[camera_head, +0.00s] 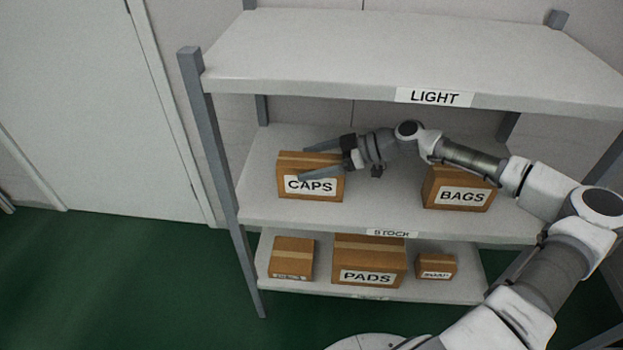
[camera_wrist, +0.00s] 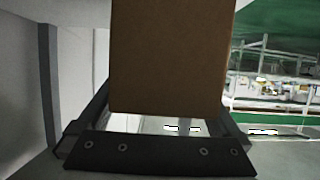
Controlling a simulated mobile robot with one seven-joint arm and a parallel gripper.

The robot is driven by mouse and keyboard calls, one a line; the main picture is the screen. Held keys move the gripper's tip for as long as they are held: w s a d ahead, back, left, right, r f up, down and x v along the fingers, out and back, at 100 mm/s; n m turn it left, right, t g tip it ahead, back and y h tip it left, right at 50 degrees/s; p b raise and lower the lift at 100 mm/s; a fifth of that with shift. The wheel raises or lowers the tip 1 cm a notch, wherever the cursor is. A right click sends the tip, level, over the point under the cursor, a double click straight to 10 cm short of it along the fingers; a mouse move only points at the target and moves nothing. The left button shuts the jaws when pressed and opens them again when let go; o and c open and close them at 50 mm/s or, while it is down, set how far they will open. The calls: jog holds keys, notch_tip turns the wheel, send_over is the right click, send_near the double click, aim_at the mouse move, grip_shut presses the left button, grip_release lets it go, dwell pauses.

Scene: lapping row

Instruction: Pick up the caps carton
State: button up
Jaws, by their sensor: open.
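The caps carton (camera_head: 289,194) is a brown cardboard box with a white CAPS label, upright on the middle shelf at its left part. My gripper (camera_head: 302,163) reaches in from the right with its fingers open, one in front of the carton and one behind its top edge. In the wrist view the carton's plain brown side (camera_wrist: 170,55) fills the middle, between the two open fingers (camera_wrist: 162,115). I cannot tell whether either finger touches it.
The middle shelf (camera_head: 375,208) also bears a BAGS carton (camera_head: 460,197) on the right, partly behind my arm. The upper shelf (camera_head: 400,50), marked LIGHT, is bare above my gripper. A PADS carton (camera_head: 369,259) and two smaller cartons stand on the lower shelf. A grey post (camera_head: 210,140) is at the left.

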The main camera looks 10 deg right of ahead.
jog(key=shift+a, duration=0.1)
jog(key=shift+c, duration=0.3)
jog(key=c, duration=1.4)
grip_shut()
jog(key=shift+r, duration=0.1)
